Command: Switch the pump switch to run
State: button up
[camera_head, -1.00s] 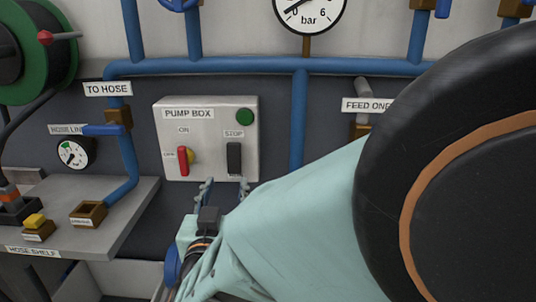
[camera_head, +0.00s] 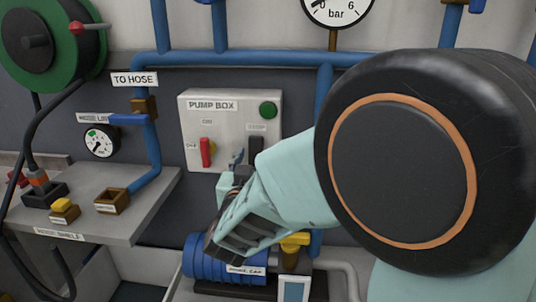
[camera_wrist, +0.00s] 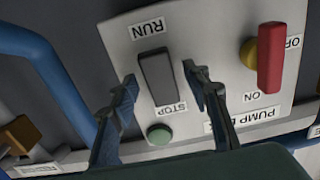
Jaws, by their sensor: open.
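The pump switch (camera_head: 255,149) is a black rocker on the front of the light grey pump box (camera_head: 228,103), with its lower part hidden by my arm. In the wrist view the switch (camera_wrist: 157,78) appears upside down, with a RUN label (camera_wrist: 147,29) at one end and a STOP label (camera_wrist: 171,109) at the other. My gripper (camera_wrist: 160,74) is open and empty, with one finger on each side of the switch in the picture. I cannot tell whether a finger touches it. In the head view my gripper (camera_head: 238,162) is in front of the box's lower part.
A red lever (camera_head: 206,152) on a yellow base and a green button (camera_head: 268,110) share the box. A blue pump (camera_head: 207,262) lies below. The hose shelf (camera_head: 135,212) is at left, with blue pipes (camera_head: 325,110) around the box.

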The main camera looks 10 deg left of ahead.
jog(key=shift+c, duration=0.5)
jog(key=c, duration=1)
jog(key=b, duration=0.3)
jog(key=shift+f+t, duration=0.3)
jog(key=shift+f, duration=0.1)
jog(key=shift+t+b, duration=0.3)
jog(key=shift+b, duration=0.7)
jog(key=t+b, duration=0.1)
jog(key=b, duration=0.2)
jog(key=shift+f, duration=0.15)
jog(key=b, duration=0.2)
jog(key=t+b, duration=0.1)
jog(key=b, duration=0.2)
jog(key=shift+w+f+t, duration=0.15)
jog(key=shift+t, duration=0.15)
jog(key=shift+t+b, duration=0.3)
jog(key=shift+b, duration=0.75)
jog(key=shift+r+b, duration=0.25)
jog(key=shift+b, duration=0.05)
